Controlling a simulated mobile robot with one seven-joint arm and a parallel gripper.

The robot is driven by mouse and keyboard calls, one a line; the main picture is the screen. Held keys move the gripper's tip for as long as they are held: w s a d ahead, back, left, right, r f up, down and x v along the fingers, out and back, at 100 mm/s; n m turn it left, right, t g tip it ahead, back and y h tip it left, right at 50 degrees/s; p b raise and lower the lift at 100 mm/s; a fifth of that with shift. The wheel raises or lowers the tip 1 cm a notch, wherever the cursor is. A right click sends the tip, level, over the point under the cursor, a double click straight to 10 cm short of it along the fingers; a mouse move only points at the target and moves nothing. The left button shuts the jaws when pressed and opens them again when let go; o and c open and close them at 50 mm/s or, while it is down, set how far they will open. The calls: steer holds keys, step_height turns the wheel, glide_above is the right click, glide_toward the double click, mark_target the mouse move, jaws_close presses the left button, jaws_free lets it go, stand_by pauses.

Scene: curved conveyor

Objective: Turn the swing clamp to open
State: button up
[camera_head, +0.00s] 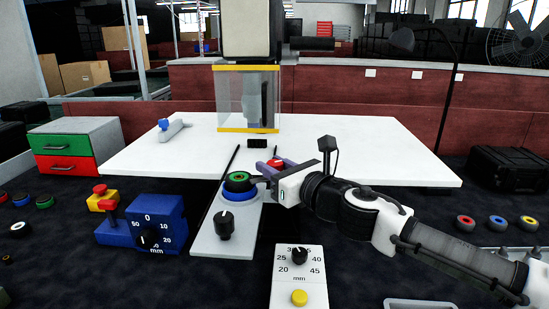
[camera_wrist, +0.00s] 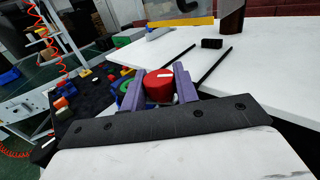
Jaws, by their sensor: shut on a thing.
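My gripper (camera_head: 272,164) is at the front edge of the white table, with its purple fingers shut on a red knob (camera_head: 275,161). In the wrist view the red knob (camera_wrist: 158,87) sits between both fingers (camera_wrist: 158,92) and shows a white line on top. I cannot tell whether this knob belongs to the swing clamp; no other part is clearly a clamp. What lies under the knob is hidden by my gripper. A green-and-black round knob on a blue ring (camera_head: 238,184) is just left of my gripper.
A grey panel (camera_head: 208,243) with a black knob (camera_head: 225,225) stands in front of the table. A blue dial box (camera_head: 170,209) and a white dial panel (camera_head: 286,278) are nearby. The table's right side is clear.

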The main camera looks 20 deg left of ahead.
steer(key=n+g+y, duration=0.1)
steer(key=g, duration=0.1)
steer(key=n+g, duration=0.1)
steer(key=g, duration=0.1)
steer(key=shift+w+f+n+y, duration=0.1)
steer(key=shift+w+n+y, duration=0.05)
steer(key=shift+n+y, duration=0.25)
steer(key=n+g+b, duration=0.1)
steer(key=g, duration=0.1)
steer(key=n+g+b, duration=0.1)
steer(key=n+g, duration=0.1)
steer(key=g, duration=0.1)
steer(key=shift+n+g+y, duration=0.3)
steer(key=n+g+b, duration=0.1)
steer(key=n+g, duration=0.1)
steer(key=g, duration=0.2)
steer(key=shift+n, duration=0.3)
steer(key=shift+n+g+h, duration=1.3)
steer(key=shift+n+g, duration=0.3)
steer(key=shift+g, duration=0.7)
steer(key=o, duration=1)
steer(key=shift+c, duration=0.2)
steer(key=shift+d, duration=0.1)
steer(key=b+v, duration=0.1)
steer(key=v, duration=1.2)
steer(key=shift+w+d, duration=0.15)
